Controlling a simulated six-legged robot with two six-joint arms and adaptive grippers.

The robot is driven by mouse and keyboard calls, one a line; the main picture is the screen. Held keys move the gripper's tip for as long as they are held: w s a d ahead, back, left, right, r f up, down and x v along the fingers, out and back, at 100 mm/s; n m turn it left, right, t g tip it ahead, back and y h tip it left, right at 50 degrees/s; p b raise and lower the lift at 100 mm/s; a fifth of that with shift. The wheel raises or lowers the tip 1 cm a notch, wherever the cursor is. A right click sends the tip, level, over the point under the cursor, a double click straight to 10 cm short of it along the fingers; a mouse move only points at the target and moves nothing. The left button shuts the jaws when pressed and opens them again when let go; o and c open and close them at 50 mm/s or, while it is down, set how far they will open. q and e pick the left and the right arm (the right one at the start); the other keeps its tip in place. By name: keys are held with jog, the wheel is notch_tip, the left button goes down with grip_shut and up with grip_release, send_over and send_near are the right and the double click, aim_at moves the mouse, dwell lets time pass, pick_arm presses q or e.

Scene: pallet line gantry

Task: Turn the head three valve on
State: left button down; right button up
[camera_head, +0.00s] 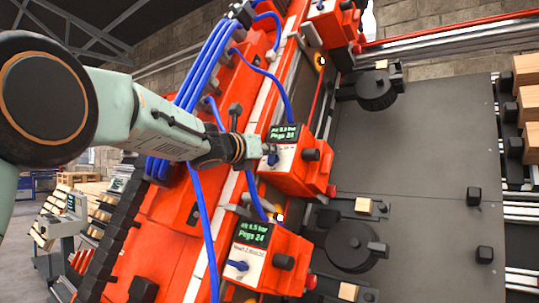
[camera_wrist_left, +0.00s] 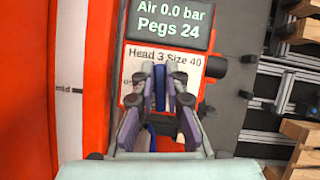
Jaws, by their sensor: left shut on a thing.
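The head three unit (camera_head: 301,165) is a red box on the slanted red gantry. Its label (camera_wrist_left: 184,62) reads "Head 3 Size 40" in the left wrist view. Its display (camera_wrist_left: 157,23) reads "Air 0.0 bar" and "Pegs 24". The blue valve handle (camera_wrist_left: 160,90) stands below the label, lined up with the fingers. My left gripper (camera_wrist_left: 160,76) is shut on this handle, with a finger on each side. In the head view my left gripper (camera_head: 263,150) reaches the unit's front face from the left; the arm and fingers hide part of that face. My right gripper is not in view.
A similar red unit (camera_head: 270,255) sits lower, its display reading about 6.5 bar, with its own blue handle (camera_head: 237,265). Another unit (camera_head: 332,22) is above. Blue hoses (camera_head: 205,215) run close by my arm. A dark plate (camera_head: 430,150) with wooden blocks lies right.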

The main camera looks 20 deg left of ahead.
pick_arm(q)
jog(key=shift+n+y, duration=0.6)
jog(key=shift+n, duration=0.5)
jog(key=n+y, duration=0.1)
jog(key=n, duration=0.1)
jog(key=shift+a+n+y, duration=0.1)
jog(key=shift+n+y, duration=0.2)
jog(key=n+y+p, duration=0.1)
jog(key=n, duration=0.2)
jog(key=shift+a+y, duration=0.1)
jog(key=shift+y, duration=0.2)
jog(key=shift+n, duration=0.3)
jog(key=shift+a+n+g+y+p, duration=0.1)
jog(key=shift+n+g+y+p, duration=0.35)
jog(key=shift+n, duration=0.35)
jog(key=shift+a+f+n+g+y+p, duration=0.1)
jog(key=shift+n+g+y+p, duration=0.4)
jog(key=shift+n+p, duration=1.15)
jog(key=shift+d+f+n+g+y+p, duration=0.15)
jog(key=shift+n+g+p, duration=0.5)
jog(key=shift+n+p, duration=1)
jog(key=shift+a+r+n+g+y+p, duration=0.15)
jog(key=shift+n+g+y+p, duration=0.35)
jog(key=shift+n+p, duration=1.15)
jog(key=shift+f+m+p, duration=0.1)
jog(key=shift+m+p, duration=0.35)
